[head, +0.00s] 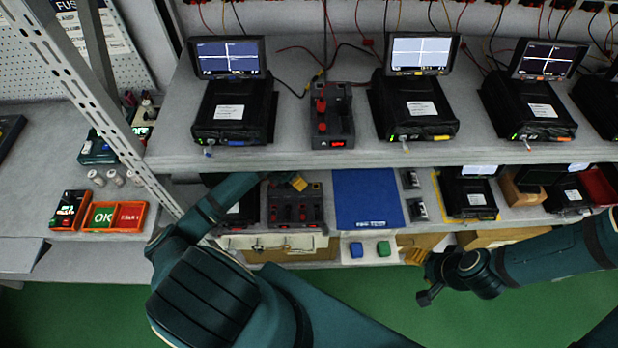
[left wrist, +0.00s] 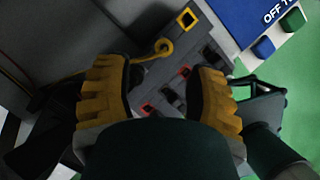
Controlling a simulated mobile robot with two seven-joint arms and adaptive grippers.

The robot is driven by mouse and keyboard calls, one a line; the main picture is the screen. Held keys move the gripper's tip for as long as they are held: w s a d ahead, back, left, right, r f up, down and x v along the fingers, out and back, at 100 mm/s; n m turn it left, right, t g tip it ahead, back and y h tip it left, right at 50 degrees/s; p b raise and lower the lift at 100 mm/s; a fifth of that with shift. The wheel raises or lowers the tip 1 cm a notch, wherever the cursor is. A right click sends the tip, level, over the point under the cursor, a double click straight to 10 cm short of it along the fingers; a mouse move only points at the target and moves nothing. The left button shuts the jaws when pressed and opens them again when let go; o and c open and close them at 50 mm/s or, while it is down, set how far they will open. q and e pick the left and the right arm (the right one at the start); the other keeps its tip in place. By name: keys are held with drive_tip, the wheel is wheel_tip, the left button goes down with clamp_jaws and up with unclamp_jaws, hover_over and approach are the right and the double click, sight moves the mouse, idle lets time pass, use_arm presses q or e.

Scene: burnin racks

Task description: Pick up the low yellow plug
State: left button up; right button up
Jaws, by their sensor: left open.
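The low yellow plug appears in the left wrist view as a small round yellow piece (left wrist: 162,47) with a short yellow tail. It is at the edge of a grey socket unit (left wrist: 185,65) on the lower shelf, beyond my fingertips. My left gripper (left wrist: 162,92) is open and empty, its two yellow-padded fingers apart. In the head view my left gripper (head: 297,183) is over the back of the same unit (head: 295,210), where the plug cannot be told apart. My right gripper (head: 418,252) is low by the shelf front, its opening unclear.
The upper shelf edge (head: 400,157) overhangs the lower shelf. A blue mat (head: 367,200) lies right of the unit, with blue (head: 356,249) and green (head: 383,248) buttons in front. A perforated metal post (head: 100,110) stands at left. Black screened devices (head: 232,108) fill the upper shelf.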

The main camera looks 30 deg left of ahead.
use_arm(q)
drive_tip(key=shift+d+x, duration=0.2)
drive_tip(key=shift+x, duration=3.4)
drive_tip(key=shift+r, duration=0.1)
clamp_jaws()
